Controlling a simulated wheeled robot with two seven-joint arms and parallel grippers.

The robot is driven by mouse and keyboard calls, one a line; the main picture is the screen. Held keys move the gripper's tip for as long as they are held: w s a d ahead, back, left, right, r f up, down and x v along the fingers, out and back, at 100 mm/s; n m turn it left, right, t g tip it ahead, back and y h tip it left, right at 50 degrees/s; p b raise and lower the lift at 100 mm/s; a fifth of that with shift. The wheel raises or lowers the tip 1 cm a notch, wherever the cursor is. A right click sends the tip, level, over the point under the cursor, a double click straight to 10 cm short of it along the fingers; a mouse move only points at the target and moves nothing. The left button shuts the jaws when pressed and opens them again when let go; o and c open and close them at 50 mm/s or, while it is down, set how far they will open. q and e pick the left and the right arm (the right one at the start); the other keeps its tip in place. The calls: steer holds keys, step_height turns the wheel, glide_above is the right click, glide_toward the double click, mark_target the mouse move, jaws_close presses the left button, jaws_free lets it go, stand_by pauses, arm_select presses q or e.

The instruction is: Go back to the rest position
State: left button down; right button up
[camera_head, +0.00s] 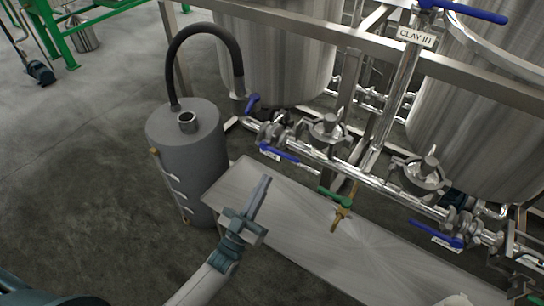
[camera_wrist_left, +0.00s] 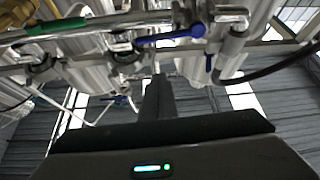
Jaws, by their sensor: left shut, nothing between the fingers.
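My left gripper (camera_head: 262,192) is shut and empty. In the head view its arm comes in from the bottom, and its fingers point up and slightly right over the left part of the metal tray (camera_head: 300,250). In the left wrist view the shut fingers (camera_wrist_left: 157,98) stand up in the middle, with pipes and blue-handled valves beyond them. The gripper appears apart from the valves and the tray. My right gripper is not in view; a small pale shape at the bottom right edge of the head view is too cut off to tell.
A grey drum (camera_head: 187,150) with a black hose (camera_head: 205,30) stands left of the tray. Behind the tray run pipes with blue-handled valves (camera_head: 280,153) and a green-handled brass tap (camera_head: 338,215). Large steel tanks (camera_head: 275,60) stand behind. Open floor (camera_head: 70,170) lies at the left.

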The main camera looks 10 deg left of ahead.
arm_select(q)
steer(key=s+f+g+y+p, duration=0.2)
steer(key=f+g, duration=0.2)
steer(key=f, duration=0.6)
steer(key=s+f+g+y+p, duration=0.1)
steer(key=s+f+g+p, duration=0.2)
steer(key=f, duration=0.7)
steer(key=s+a+f+g+y+p, duration=0.1)
steer(key=s+a+f+g, duration=0.3)
steer(key=s+f+g, duration=0.6)
steer(key=s+f+y, duration=0.1)
steer(key=s+f, duration=0.7)
steer(key=s, duration=0.3)
steer(key=shift+s+f+g+y+p, duration=0.15)
steer(key=shift+s+g+y+p, duration=0.15)
steer(key=shift+s+y+p, duration=0.1)
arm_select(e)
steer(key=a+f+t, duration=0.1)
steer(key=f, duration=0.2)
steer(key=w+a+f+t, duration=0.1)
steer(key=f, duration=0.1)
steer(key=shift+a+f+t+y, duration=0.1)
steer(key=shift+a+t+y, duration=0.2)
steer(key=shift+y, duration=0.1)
arm_select(q)
steer(key=shift+w, duration=0.2)
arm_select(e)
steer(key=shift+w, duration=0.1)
